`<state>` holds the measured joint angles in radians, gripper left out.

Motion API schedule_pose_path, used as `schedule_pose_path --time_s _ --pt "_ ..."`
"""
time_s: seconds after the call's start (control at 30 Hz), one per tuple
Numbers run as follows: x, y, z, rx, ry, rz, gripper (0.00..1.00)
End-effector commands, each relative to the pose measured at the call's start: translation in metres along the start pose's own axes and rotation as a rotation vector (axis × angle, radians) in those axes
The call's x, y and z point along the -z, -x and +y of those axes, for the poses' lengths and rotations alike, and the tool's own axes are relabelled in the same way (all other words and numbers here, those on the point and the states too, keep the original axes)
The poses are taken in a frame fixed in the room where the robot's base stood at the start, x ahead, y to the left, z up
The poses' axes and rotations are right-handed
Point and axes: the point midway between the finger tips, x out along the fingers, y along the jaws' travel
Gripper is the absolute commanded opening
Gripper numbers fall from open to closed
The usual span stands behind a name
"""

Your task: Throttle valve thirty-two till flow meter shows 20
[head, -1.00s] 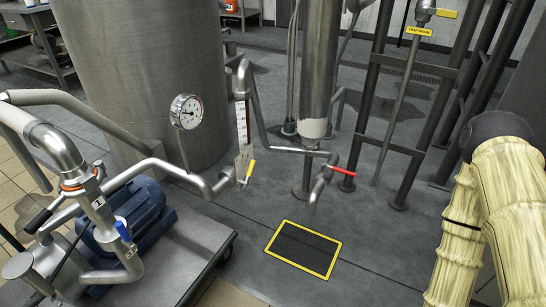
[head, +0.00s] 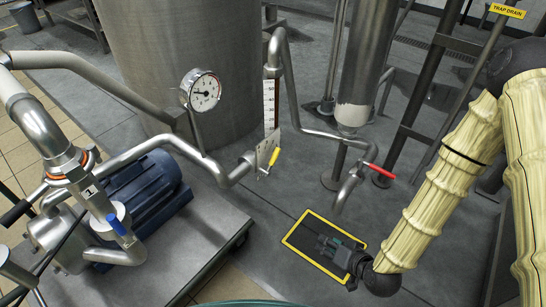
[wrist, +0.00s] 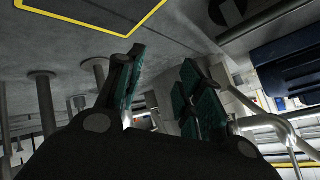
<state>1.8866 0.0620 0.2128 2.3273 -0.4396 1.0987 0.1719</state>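A vertical flow meter (head: 269,105) with a white numbered scale stands on the pipe in front of the large tank; its reading is too small to tell. A yellow-handled valve (head: 273,157) sits just below it on a metal plate. A red-handled valve (head: 380,171) is to the right on the outlet pipe, and a blue-handled valve (head: 120,228) is by the pump. I cannot read any label for thirty-two. My gripper (head: 326,243) is over the yellow-framed floor panel, below and right of the yellow handle. In the wrist view my gripper (wrist: 158,85) is open and empty.
A round dial gauge (head: 201,91) stands left of the flow meter. A blue motor (head: 145,195) sits on a grey wheeled cart (head: 205,240) at the left. Steel posts and pipes crowd the back right. The floor around the yellow-framed panel (head: 296,226) is clear.

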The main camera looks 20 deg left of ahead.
Motion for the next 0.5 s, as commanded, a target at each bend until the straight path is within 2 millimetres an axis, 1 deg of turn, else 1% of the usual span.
schedule_pose_path --time_s 0.03,0.07,0.1,0.2,0.3,0.33,0.4,0.5 --pt "0.030 -0.012 -0.027 0.090 0.012 0.084 0.37" --pt "0.048 -0.015 -0.045 0.146 0.015 0.131 0.37" --pt "0.070 -0.018 -0.067 0.217 0.021 0.190 0.37" --pt "0.114 -0.016 -0.116 0.375 0.030 0.306 0.37" --pt "0.142 -0.008 -0.150 0.489 0.033 0.382 0.37" --pt "0.148 -0.006 -0.158 0.515 0.035 0.397 0.37" --pt "0.157 -0.003 -0.170 0.557 0.036 0.422 0.37" --pt "0.163 -0.003 -0.179 0.583 0.036 0.436 0.37"
